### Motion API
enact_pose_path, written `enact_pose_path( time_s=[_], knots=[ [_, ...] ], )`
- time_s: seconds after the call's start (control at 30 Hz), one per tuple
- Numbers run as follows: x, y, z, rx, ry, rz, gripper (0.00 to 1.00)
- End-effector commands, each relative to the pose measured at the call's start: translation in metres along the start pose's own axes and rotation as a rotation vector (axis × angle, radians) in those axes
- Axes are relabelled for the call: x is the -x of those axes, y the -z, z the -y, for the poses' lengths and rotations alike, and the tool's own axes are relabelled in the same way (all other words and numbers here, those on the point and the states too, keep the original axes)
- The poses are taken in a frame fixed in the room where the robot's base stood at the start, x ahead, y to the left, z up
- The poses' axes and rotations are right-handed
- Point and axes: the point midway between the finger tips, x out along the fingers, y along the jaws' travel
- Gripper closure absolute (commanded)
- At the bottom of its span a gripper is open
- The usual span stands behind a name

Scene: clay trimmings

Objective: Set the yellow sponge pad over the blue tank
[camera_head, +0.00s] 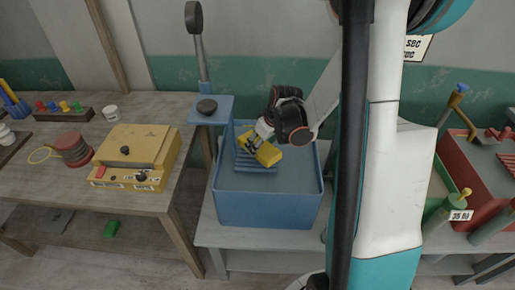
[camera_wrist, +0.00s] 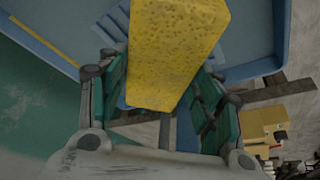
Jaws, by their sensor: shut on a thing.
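The yellow sponge pad (camera_head: 268,154) is held by my gripper (camera_head: 257,142) over the blue tank (camera_head: 268,207). In the wrist view the pitted yellow sponge (camera_wrist: 172,50) sits between the two green-padded fingers of my gripper (camera_wrist: 160,95). The tank is an open box with a grey-blue surface inside and a blue slatted rack at its back left. The sponge appears near this rack. I cannot tell whether it touches anything below. The tank's wall also shows in the wrist view (camera_wrist: 262,68).
A yellow box with knobs (camera_head: 137,150) stands on the wooden table (camera_head: 90,190) at the left. A blue post with a small shelf (camera_head: 212,110) rises at the tank's back left. A red tank (camera_head: 478,175) with green rollers is at the right.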

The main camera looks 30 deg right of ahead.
Motion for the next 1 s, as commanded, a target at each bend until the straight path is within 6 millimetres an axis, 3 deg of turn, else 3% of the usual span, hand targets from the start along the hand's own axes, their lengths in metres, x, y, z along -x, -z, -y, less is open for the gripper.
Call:
enact_pose_path(
  time_s=[0.2,0.4,0.8,0.83,0.9,1.0],
  knots=[
    [-0.007,0.017,0.001,0.001,0.001,0.0,0.65],
    [-0.037,0.003,0.0,-0.001,0.0,0.0,0.65],
    [-0.042,0.0,0.001,0.0,0.0,0.0,0.65],
    [-0.042,0.0,0.001,0.0,0.0,0.0,0.38],
    [-0.041,0.0,0.001,0.0,0.0,0.0,0.22],
    [-0.041,0.0,0.001,0.0,0.0,0.0,0.2]
  ],
)
